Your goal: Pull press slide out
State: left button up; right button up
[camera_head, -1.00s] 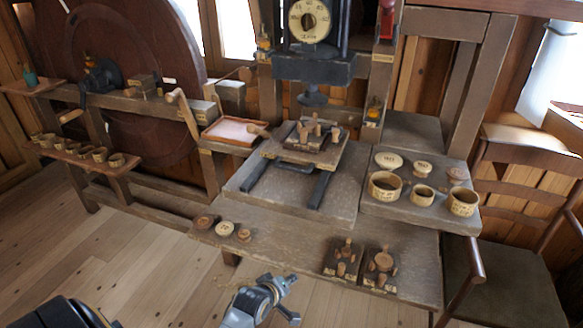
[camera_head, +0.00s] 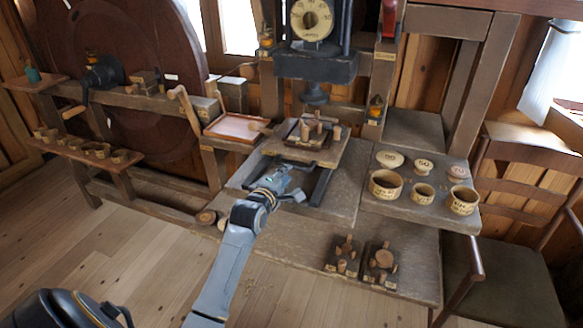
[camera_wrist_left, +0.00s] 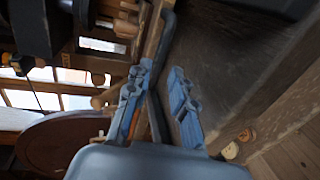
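The press slide (camera_head: 325,156) is a wooden board with several upright pegs on top, lying on dark rails (camera_head: 321,187) in front of the press. My left gripper (camera_head: 286,184) is at the near left side of the slide, over the rails, and hides part of them. In the left wrist view, the two blue-grey fingers of my left gripper (camera_wrist_left: 162,72) stand apart. A dark bar (camera_wrist_left: 156,118) shows in the gap between them; whether either finger touches it I cannot tell. The slide's wooden edge (camera_wrist_left: 154,30) is just beyond the fingertips. My right gripper is not in view.
The black press head (camera_head: 315,68) with a dial hangs above the slide. A pinkish tray (camera_head: 236,127) stands to the left. Wooden cups (camera_head: 386,184) and discs stand on the right shelf. Two peg blocks (camera_head: 345,257) sit on the front bench (camera_head: 290,252).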

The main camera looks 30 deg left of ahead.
pick_arm(q)
jog(key=x, duration=0.5)
jog(key=shift+w+a, duration=0.15)
jog(key=shift+w, duration=0.2)
grip_shut()
